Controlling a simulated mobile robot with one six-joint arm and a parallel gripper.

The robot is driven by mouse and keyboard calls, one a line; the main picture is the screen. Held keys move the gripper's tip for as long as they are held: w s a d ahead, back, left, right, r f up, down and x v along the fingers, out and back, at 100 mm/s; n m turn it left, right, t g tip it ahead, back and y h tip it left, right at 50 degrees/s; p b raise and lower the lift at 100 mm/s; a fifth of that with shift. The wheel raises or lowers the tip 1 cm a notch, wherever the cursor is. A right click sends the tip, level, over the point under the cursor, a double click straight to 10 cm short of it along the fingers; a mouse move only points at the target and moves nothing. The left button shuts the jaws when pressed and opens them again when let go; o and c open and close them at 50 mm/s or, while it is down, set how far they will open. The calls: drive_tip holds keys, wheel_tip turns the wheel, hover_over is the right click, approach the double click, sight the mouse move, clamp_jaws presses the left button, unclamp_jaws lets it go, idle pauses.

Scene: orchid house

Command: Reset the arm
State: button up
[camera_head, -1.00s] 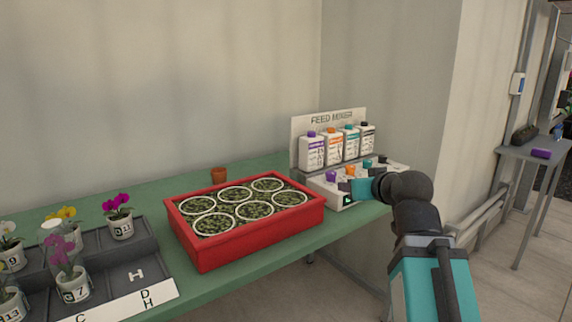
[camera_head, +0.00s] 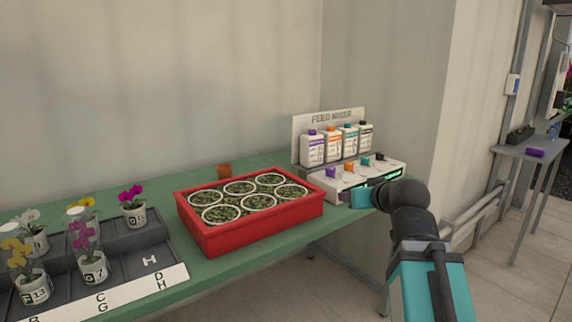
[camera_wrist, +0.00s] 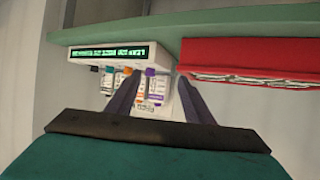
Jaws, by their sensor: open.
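My arm reaches up from the lower right in the head view, its wrist bent toward the feed mixer. My gripper (camera_wrist: 158,88) shows in the wrist view as two dark fingers, apart and with nothing between them. The feed mixer (camera_head: 346,190) stands on the green bench with several bottles and coloured knobs, beside my wrist. In the wrist view the feed mixer (camera_wrist: 88,56) appears upside down beyond the fingers, with a lit green display.
A red crate (camera_head: 255,232) with several round plant pots sits left of the mixer on the green bench (camera_head: 222,268). A dark orchid tray (camera_head: 128,262) holds several potted orchids. A grey side table (camera_head: 548,148) is at right.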

drive_tip(key=s+a+f+g+p, duration=0.1)
drive_tip(key=s+f+g+p, duration=0.15)
drive_tip(key=f, duration=0.95)
drive_tip(key=s+f+m+g+p, duration=0.1)
drive_tip(key=s+f+g+p, duration=0.2)
drive_tip(key=f, duration=0.8)
drive_tip(key=s+a+f+g+p, duration=0.1)
drive_tip(key=s+f+g+p, duration=0.2)
drive_tip(key=f, duration=0.9)
drive_tip(key=s+f+g+p, duration=0.3)
drive_tip(key=s+f, duration=0.3)
drive_tip(key=s, duration=0.5)
drive_tip(key=s+f+g+h+p, duration=0.1)
drive_tip(key=s+f+g+p, duration=0.2)
drive_tip(key=s+f, duration=0.4)
drive_tip(key=s+f+g+h+p, duration=0.1)
drive_tip(key=s+f+g+p, duration=0.2)
drive_tip(key=s, duration=1.2)
wheel_tip(320, 180, down, 4)
drive_tip(key=shift+s+r+m+p, duration=0.25)
drive_tip(key=shift+m+p, duration=0.15)
drive_tip(key=shift+p, duration=0.7)
drive_tip(key=shift+g, duration=0.25)
drive_tip(key=c, duration=0.4)
